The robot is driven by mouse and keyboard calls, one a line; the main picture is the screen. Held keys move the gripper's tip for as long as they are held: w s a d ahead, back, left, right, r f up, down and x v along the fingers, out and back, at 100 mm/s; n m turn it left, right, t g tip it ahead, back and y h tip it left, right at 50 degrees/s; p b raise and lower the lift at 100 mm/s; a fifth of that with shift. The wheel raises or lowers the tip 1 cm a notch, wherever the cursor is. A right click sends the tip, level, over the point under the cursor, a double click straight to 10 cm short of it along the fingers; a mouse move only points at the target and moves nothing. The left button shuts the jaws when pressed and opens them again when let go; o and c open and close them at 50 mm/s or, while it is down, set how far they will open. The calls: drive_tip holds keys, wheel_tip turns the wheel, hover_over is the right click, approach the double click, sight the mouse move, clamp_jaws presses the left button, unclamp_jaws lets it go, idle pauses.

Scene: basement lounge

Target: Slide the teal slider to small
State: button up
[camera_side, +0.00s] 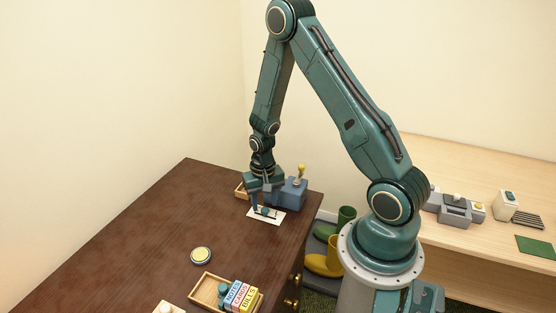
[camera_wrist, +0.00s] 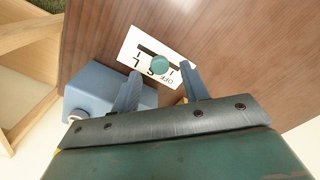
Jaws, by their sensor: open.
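The teal slider (camera_wrist: 159,65) is a small round knob on a white plate (camera_wrist: 131,45) with a dark slot and printed marks, partly legible as OFF, S and L. The knob sits partway along the slot and hides part of it. In the side view the plate (camera_side: 256,219) lies on the dark brown table, with the knob under my gripper. My gripper (camera_wrist: 160,69) is open, with one finger on each side of the knob in the wrist view. I cannot tell whether either finger touches it.
A blue-grey box (camera_side: 292,191) with a yellow-topped lever (camera_side: 301,170) stands just behind the plate. A wooden tray (camera_side: 241,191) is behind my gripper. A yellow-topped round object (camera_side: 201,255) and a wooden box (camera_side: 205,287) holding labelled blocks lie nearer the front. The table's left side is clear.

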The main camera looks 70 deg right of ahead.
wheel_tip(320, 180, up, 12)
drive_tip(key=shift+r, duration=0.15)
idle(0.6)
drive_tip(key=shift+r, duration=0.1)
wheel_tip(320, 180, up, 15)
drive_tip(key=n+t, duration=0.3)
drive_tip(key=n, duration=0.2)
hover_over(264, 209)
drive_tip(key=s+a, duration=0.5)
drive_tip(key=a, duration=0.3)
drive_tip(key=s+a+r+n+t, duration=0.2)
drive_tip(key=s+a+r+n, duration=0.2)
drive_tip(key=s, duration=0.6)
drive_tip(key=shift+s+a+r+t, duration=0.2)
drive_tip(key=shift+a+r+t, duration=0.1)
drive_tip(key=shift+a+r, duration=0.7)
drive_tip(key=shift+w, duration=0.1)
drive_tip(key=shift+c, duration=0.5)
